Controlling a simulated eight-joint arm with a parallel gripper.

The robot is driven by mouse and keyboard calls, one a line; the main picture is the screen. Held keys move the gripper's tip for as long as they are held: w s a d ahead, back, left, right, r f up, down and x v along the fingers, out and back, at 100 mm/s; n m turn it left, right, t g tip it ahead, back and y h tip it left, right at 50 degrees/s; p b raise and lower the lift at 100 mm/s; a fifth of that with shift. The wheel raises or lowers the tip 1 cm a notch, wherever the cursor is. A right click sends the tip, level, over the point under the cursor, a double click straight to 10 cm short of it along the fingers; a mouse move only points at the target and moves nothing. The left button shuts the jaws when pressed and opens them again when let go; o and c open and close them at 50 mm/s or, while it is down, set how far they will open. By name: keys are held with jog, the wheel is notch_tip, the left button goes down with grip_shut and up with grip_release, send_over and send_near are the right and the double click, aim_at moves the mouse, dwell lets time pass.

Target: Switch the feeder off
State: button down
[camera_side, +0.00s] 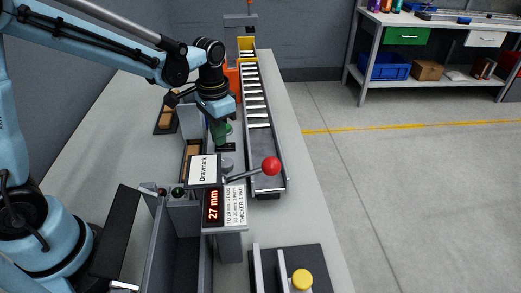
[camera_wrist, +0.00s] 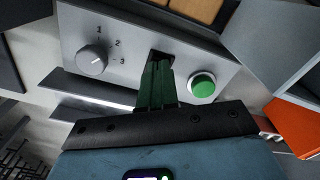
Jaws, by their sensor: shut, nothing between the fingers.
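A grey control panel (camera_wrist: 215,62) fills the upper part of the wrist view. It carries a round grey knob (camera_wrist: 92,60) with marks 1, 2 and 3, and a round green button (camera_wrist: 202,87). Between them is a dark switch or slot (camera_wrist: 160,57), mostly hidden by my fingers. My gripper (camera_wrist: 158,70) is shut and empty, its green fingertips at or just in front of that dark part; I cannot tell if they touch. In the side view my gripper (camera_side: 221,143) points down at the panel; the knob (camera_side: 228,164) is nearer the camera.
A red-balled lever (camera_side: 271,166) stands beside the "Drawmark" box and its 27 mm display (camera_side: 213,205). A roller conveyor (camera_side: 257,110) runs behind, with an orange housing (camera_side: 233,79) at its far left. Brown blocks (camera_side: 168,117) lie left of my gripper.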

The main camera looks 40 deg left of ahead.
jog(key=shift+f, duration=0.35)
jog(key=shift+r, duration=3.5)
jog(key=s+r+n+t, duration=0.1)
jog(key=s+n+t, duration=0.2)
jog(key=s+t, duration=0.4)
jog(key=shift+s, duration=1.1)
jog(key=c, duration=1.8)
grip_release()
jog(key=shift+a, duration=0.1)
